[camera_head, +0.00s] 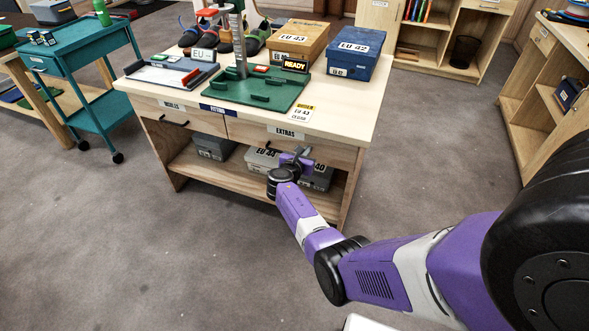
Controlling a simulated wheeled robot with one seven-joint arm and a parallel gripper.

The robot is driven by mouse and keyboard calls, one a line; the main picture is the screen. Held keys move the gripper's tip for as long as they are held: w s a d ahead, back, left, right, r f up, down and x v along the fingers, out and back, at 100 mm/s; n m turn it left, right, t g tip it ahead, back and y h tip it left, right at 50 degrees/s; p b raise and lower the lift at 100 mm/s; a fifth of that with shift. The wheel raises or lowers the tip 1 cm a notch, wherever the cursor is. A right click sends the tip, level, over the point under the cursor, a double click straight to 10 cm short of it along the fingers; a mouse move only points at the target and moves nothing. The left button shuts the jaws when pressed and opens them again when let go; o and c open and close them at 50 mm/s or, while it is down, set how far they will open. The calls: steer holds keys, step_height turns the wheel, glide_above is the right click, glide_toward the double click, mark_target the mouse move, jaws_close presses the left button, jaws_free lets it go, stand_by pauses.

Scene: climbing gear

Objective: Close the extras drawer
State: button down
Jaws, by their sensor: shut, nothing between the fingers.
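The extras drawer (267,138) is the right-hand drawer under the wooden desk top, below the label reading EXTRAS. Its front looks about level with the left drawer (168,115), but I cannot tell whether a small gap is left. My purple arm reaches from the right to the desk front. My gripper (303,152) is shut and empty, close to the right part of the drawer front. The gripper hides part of that front and perhaps the handle. I cannot tell whether it touches the drawer.
On the desk top (355,115) stand a green measuring board (225,93), a grey tray (160,77), shoes and two boxes, EU 43 (297,42) and EU 42 (352,52). Grey boxes (213,147) sit on the lower shelf. A teal cart (75,45) is at left. Carpet in front is clear.

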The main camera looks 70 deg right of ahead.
steer(key=p+v, duration=0.2)
steer(key=v, duration=1)
steer(key=shift+a+f, duration=0.15)
steer(key=shift+f, duration=0.2)
steer(key=shift+w, duration=0.1)
